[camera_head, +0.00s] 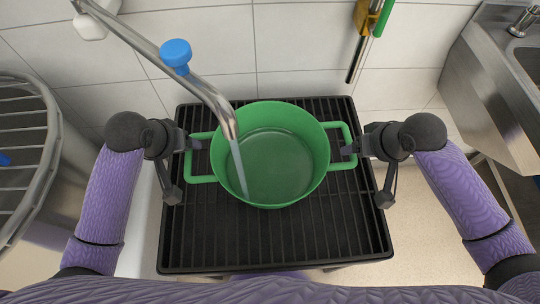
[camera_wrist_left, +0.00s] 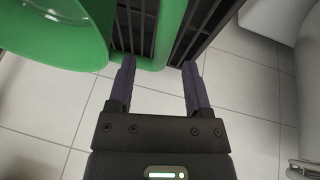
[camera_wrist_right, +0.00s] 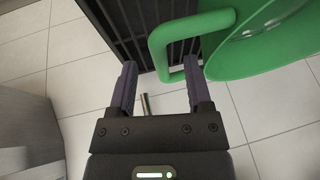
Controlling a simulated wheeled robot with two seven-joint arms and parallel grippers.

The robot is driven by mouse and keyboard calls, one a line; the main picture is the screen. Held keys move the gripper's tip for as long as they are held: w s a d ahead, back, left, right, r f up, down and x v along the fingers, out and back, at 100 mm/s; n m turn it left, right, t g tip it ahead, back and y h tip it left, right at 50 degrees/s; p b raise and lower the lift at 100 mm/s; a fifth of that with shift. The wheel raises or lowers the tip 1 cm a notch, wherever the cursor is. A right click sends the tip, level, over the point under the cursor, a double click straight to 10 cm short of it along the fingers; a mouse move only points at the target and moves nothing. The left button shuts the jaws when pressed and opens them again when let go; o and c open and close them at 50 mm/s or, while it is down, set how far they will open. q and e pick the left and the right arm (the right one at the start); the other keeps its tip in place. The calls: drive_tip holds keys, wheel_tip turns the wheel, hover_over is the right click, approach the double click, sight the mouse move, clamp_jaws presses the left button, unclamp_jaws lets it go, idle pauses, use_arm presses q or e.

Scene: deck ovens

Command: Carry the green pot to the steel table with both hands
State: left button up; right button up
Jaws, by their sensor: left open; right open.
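The green pot (camera_head: 270,195) stands upright on a black slatted grate (camera_head: 290,245), below the spout of a steel tap. A stream that looks like water runs from the spout into it. My left gripper (camera_head: 198,143) is open at the pot's left handle (camera_head: 201,179); in the left wrist view its fingertips (camera_wrist_left: 159,68) point at the green handle bar. My right gripper (camera_head: 350,147) is open at the right handle (camera_head: 342,166); in the right wrist view its fingertips (camera_wrist_right: 160,66) reach the handle loop (camera_wrist_right: 157,45). I cannot tell whether the fingers touch the handles.
The curved steel tap (camera_head: 190,80) with a blue knob (camera_head: 176,54) hangs over the pot's left side. A steel unit with a basin (camera_head: 490,85) stands at the right; I cannot tell if it is the steel table. A round wire rack (camera_head: 30,150) is at the left.

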use_arm(q)
drive_tip(key=x, duration=0.5)
drive_tip(key=shift+f, duration=0.2)
use_arm(e)
drive_tip(key=x, duration=0.5)
drive_tip(key=shift+a+f, duration=0.1)
drive_tip(key=shift+f, duration=0.1)
use_arm(q)
clamp_jaws()
use_arm(e)
clamp_jaws()
use_arm(q)
drive_tip(key=shift+w+r, duration=0.1)
use_arm(e)
drive_tip(key=shift+w+r, duration=0.1)
